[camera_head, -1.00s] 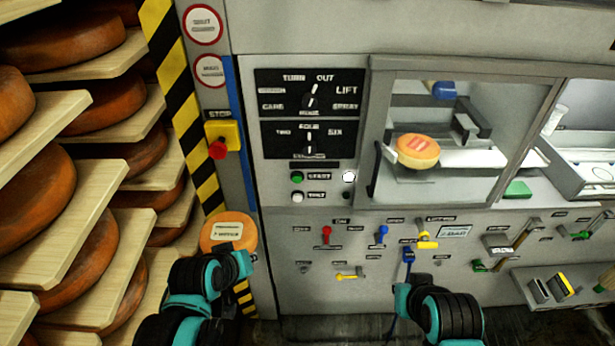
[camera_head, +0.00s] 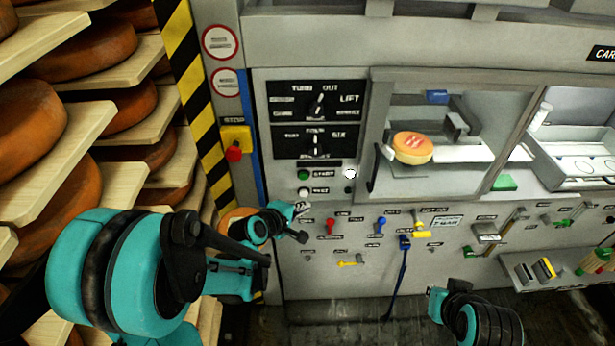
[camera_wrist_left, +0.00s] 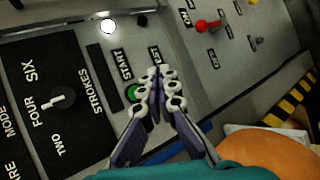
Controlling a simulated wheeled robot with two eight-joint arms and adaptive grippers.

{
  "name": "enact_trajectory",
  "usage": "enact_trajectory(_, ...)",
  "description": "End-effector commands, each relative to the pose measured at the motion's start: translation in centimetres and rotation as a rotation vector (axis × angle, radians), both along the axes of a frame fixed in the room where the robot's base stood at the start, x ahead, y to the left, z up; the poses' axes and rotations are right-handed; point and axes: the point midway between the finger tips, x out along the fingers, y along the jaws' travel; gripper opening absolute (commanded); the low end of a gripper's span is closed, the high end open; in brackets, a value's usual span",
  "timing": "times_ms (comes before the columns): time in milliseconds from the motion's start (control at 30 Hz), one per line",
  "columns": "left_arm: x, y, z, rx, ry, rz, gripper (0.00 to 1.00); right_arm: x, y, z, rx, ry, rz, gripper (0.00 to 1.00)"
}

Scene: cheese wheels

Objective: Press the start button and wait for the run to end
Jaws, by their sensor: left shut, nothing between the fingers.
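The green start button (camera_head: 303,175) is on the grey machine's panel, below the two black dial plates. It also shows in the left wrist view (camera_wrist_left: 132,92), partly behind the fingers. A white button (camera_head: 303,191) sits just below it. My left gripper (camera_head: 301,208) is shut and empty, with its fingertips in front of the panel just below these buttons. In the left wrist view the closed fingertips (camera_wrist_left: 161,78) appear right beside the green button; I cannot tell whether they touch anything. A round white lamp (camera_head: 350,173) looks bright.
A red stop button (camera_head: 233,153) on a yellow box is left of the panel. A cheese wheel (camera_head: 412,147) is behind the machine's window. Small coloured levers (camera_head: 381,223) stick out below. Shelves of cheese wheels (camera_head: 95,50) fill the left side.

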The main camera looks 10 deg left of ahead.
Motion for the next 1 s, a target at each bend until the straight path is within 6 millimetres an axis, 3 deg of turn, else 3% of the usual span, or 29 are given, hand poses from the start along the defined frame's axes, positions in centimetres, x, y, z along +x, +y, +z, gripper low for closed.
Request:
enact_trajectory(367,0.9,0.2,0.0,0.003,0.0,-0.002,0.0,0.0,0.0,0.0,0.0,0.0,0.0,0.0)
enact_trajectory(800,6.5,1.8,0.0,0.003,0.0,-0.002,0.0,0.0,0.0,0.3,0.0,0.0,0.0,0.0)
enact_trajectory(1000,8.0,2.3,0.0,0.003,0.001,-0.003,0.0,0.0,0.0,0.1,0.0,0.0,0.0,0.0)
